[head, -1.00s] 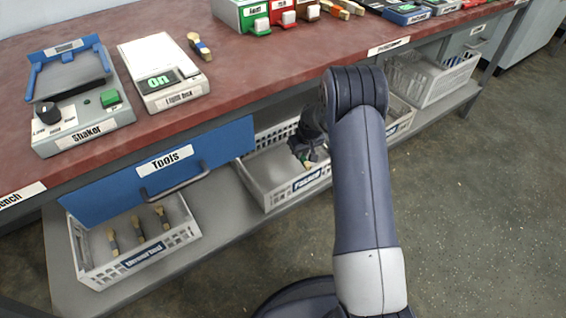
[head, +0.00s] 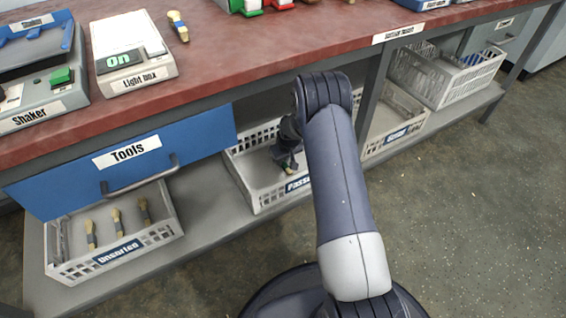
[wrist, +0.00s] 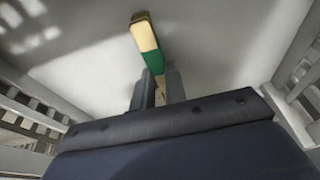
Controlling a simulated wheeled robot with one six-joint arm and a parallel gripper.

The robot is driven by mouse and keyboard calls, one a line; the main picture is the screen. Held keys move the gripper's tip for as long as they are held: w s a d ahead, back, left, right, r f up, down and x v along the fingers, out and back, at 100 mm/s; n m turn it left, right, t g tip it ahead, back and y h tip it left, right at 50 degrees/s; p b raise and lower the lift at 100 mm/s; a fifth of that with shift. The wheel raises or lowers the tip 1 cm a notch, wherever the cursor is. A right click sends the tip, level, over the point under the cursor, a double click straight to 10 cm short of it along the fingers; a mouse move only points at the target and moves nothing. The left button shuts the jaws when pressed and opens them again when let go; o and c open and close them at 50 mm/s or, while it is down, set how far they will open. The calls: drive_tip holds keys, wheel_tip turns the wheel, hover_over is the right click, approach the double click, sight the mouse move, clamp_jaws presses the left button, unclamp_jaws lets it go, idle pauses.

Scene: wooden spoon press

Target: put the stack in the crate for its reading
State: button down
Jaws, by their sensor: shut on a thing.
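The stack (wrist: 148,42) is a slim tan piece with a green band, seen in the wrist view. My gripper (wrist: 158,78) is shut on its near end. The stack's far end points away over the pale crate floor; I cannot tell whether it touches that floor. In the head view my gripper (head: 287,160) is down inside the white crate labelled "Passed" (head: 262,203), on the shelf under the bench. There the stack is mostly hidden by the gripper. The light box (head: 133,60) on the bench reads "On".
A crate labelled "Unsorted" (head: 160,241) holds several tan-ended pieces at left, below the blue Tools drawer (head: 60,185). Another labelled crate (head: 408,118) stands right of my arm. The bench edge (head: 250,84) overhangs the crates. A shaker (head: 50,100) sits at bench left.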

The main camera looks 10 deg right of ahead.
drive_tip(key=shift+f, duration=0.2)
drive_tip(key=c, duration=1.4)
unclamp_jaws()
drive_tip(key=shift+c, duration=0.2)
drive_tip(key=shift+r, duration=0.15)
drive_tip(key=shift+r+p, duration=0.3)
drive_tip(key=shift+r, duration=0.1)
drive_tip(key=p+v, duration=0.4)
drive_tip(key=v, duration=0.7)
drive_tip(key=shift+s, duration=0.15)
drive_tip(key=shift+r, duration=0.15)
